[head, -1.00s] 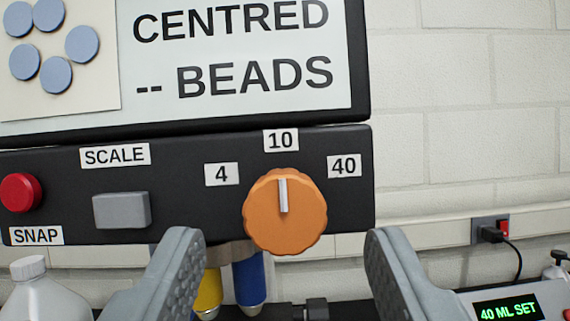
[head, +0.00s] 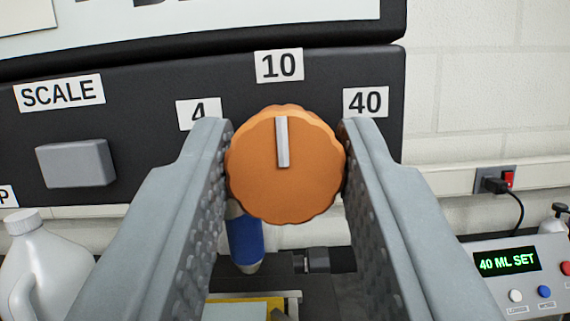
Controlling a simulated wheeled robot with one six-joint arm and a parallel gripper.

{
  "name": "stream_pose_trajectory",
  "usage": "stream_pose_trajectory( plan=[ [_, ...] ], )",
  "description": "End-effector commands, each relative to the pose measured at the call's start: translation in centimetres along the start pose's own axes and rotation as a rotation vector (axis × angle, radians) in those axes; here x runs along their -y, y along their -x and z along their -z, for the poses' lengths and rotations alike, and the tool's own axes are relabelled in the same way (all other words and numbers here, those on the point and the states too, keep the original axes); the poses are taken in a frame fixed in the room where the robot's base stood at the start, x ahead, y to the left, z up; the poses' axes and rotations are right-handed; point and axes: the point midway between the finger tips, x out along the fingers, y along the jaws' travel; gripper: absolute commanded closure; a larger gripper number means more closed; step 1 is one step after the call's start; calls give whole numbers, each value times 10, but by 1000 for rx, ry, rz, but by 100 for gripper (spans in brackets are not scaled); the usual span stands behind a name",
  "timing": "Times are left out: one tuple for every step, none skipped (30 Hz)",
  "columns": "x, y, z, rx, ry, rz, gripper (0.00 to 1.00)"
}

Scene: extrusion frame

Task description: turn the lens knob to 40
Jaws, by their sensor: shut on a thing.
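The orange lens knob (head: 285,190) with a scalloped edge sits on the black panel (head: 130,130) in the head view. Its white pointer mark (head: 282,142) points up at the label 10 (head: 279,66). The label 4 (head: 198,112) is to the upper left of the knob, partly covered by a finger, and the label 40 (head: 366,101) is to the upper right. My gripper (head: 286,165) is shut on the knob, with one finger touching its left side and one its right side.
A grey SCALE button (head: 75,163) is left on the panel. A blue-sleeved objective (head: 245,240) hangs below the knob. A white jug (head: 45,265) stands lower left. A device reading 40 ML SET (head: 508,262) is lower right, near a wall socket with a cord (head: 495,183).

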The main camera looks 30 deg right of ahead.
Motion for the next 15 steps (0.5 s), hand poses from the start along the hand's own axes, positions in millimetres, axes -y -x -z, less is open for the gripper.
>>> stream_pose_trajectory(
  plan=[
    [0, 0, 0, 0, -3, -1, 92],
    [0, 0, 0, 0, -6, -2, 92],
    [0, 0, 0, 0, -12, -5, 92],
    [0, 0, 0, 0, -18, -7, 92],
    [1, 0, 0, 0, -25, -10, 92],
    [1, 0, 0, 0, -38, -15, 92],
    [1, 0, 0, 0, -50, -20, 92],
    [1, 0, 0, 0, -62, -25, 92],
    [2, 0, -1, 1, -81, -32, 92],
    [2, 0, -1, 1, -97, -39, 92],
    [2, 0, -1, 1, -114, -46, 92],
    [2, 0, -1, 1, -141, -58, 92],
    [2, 0, -1, 1, -162, -66, 92],
    [2, 0, -1, 2, -184, -75, 92],
    [2, 0, -1, 1, -216, -88, 92]
  ],
)
